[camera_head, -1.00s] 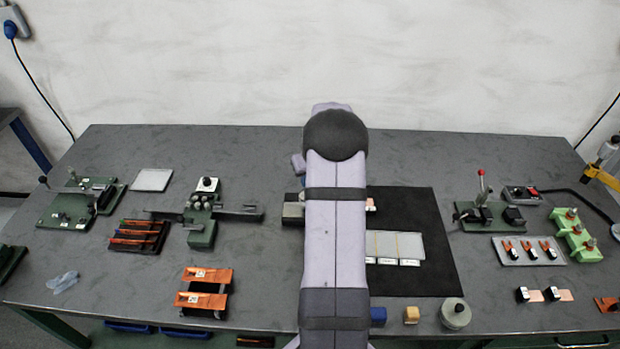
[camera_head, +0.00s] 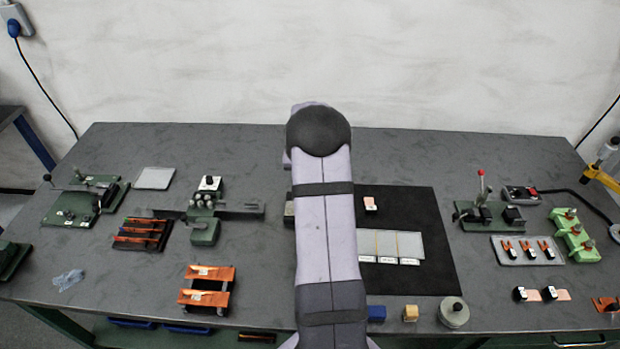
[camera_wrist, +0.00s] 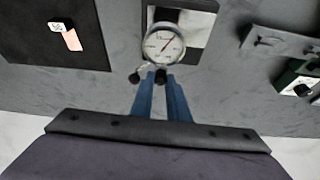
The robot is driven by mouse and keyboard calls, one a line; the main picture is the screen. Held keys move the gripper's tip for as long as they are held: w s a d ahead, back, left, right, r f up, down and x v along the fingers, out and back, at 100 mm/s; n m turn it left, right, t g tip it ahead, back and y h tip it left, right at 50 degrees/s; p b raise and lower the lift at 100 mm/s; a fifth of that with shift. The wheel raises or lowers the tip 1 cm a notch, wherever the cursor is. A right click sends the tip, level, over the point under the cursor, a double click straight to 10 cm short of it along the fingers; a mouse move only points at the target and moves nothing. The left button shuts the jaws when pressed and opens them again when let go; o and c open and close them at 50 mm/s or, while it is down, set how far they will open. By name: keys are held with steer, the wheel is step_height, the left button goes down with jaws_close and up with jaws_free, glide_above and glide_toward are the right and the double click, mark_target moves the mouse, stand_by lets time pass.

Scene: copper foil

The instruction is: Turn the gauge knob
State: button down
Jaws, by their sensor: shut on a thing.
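My gripper (camera_wrist: 160,78) has blue fingers, shut on that second knob. In the head view my arm hides the gripper and the gauge.
A black mat (camera_head: 440,250) with a copper foil piece (camera_head: 370,203) lies right of my arm. A green fixture with a grey bar (camera_head: 240,208) stands to the left. A pale square plate (camera_wrist: 202,32) lies behind the gauge in the wrist view.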

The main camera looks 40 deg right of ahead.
stand_by(0.3)
steer(key=c, duration=1.7)
jaws_free()
steer(key=shift+b+v, duration=1.4)
steer(key=shift+v, duration=2.3)
steer(key=shift+f, duration=0.1)
